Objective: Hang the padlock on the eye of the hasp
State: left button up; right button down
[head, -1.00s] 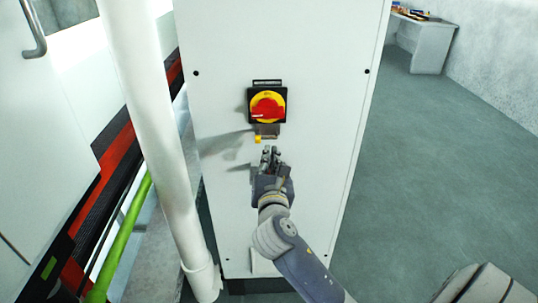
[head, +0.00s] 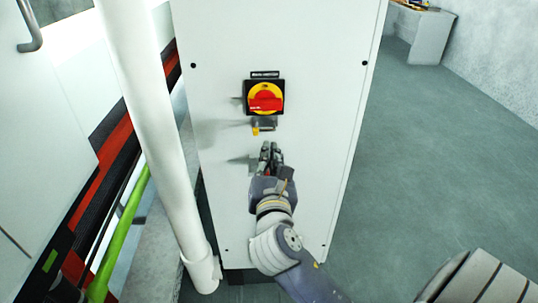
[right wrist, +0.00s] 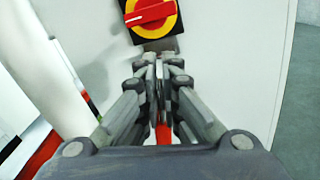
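The hasp (head: 264,124) is a small grey-brown piece just below the red and yellow rotary switch on the white cabinet. A small yellow piece (head: 256,130) shows at its lower left; I cannot tell what it is. My right gripper (head: 271,148) is below the hasp, apart from it in the picture, fingers pointing up. In the right wrist view its fingertips (right wrist: 158,63) are close together. A narrow red patch (right wrist: 163,133) shows between the fingers; I cannot tell whether it is the padlock. No padlock is clearly seen elsewhere. My left gripper is out of view.
The rotary switch (head: 265,98) sits on the tall white cabinet (head: 315,100). A white vertical pipe (head: 155,130) stands close on the left, with a green pipe (head: 122,235) beyond it. Open floor (head: 430,150) lies to the right; a bench (head: 420,32) stands at the back.

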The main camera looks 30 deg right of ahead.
jog(key=shift+r, duration=0.1)
jog(key=shift+w, duration=0.1)
dwell(0.3)
jog(key=p+x, duration=0.3)
jog(key=x, duration=0.5)
jog(key=shift+p, duration=0.35)
dwell(0.6)
jog(key=shift+d, duration=0.15)
jog(key=shift+s+d+r+p, duration=0.5)
jog(key=shift+d+p, duration=0.2)
jog(key=shift+p, duration=0.3)
